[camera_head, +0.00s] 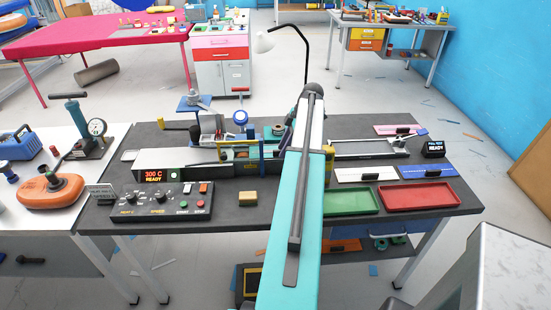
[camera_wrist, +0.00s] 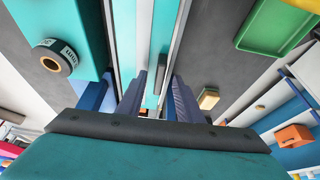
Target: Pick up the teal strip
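In the wrist view, a light teal strip (camera_wrist: 155,38) runs up the middle of the picture between pale rails. Its near end passes into the space between my fingers, where dark parts partly cover it. My gripper (camera_wrist: 157,90) has its two blue fingers apart, one on each side of the strip. I cannot tell whether either finger touches it. In the head view my teal arm reaches over the dark workbench (camera_head: 410,212) and hides the gripper. I cannot pick out the strip for certain there.
A green tray (camera_head: 350,202) and a red tray (camera_head: 419,197) lie right of my arm. A control box (camera_head: 162,203) and a yellowish block (camera_head: 247,198) are to the left. In the wrist view, a teal housing with a dark round part (camera_wrist: 53,58) stands close left.

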